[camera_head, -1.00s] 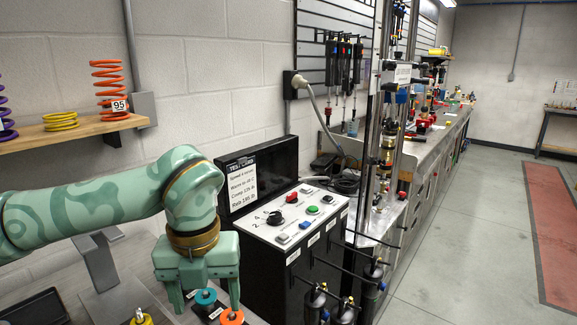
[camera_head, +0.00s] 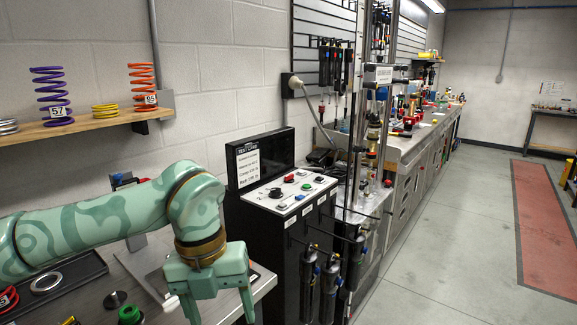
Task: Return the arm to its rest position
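My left arm (camera_head: 95,222), green with a darker pattern, comes in from the left and bends down to its gripper. My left gripper (camera_head: 218,308) points down over the right part of the grey workbench (camera_head: 155,297). Its two fingers are apart and I see nothing held between them. The gripper is near the bench's right edge, left of the black control console (camera_head: 262,235). My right arm and gripper are not in view.
A wooden shelf (camera_head: 85,126) on the wall holds several coil springs. A dark tray (camera_head: 60,283) and a green knob-like part (camera_head: 130,314) are on the bench. Black shock absorbers (camera_head: 331,285) hang right of the console.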

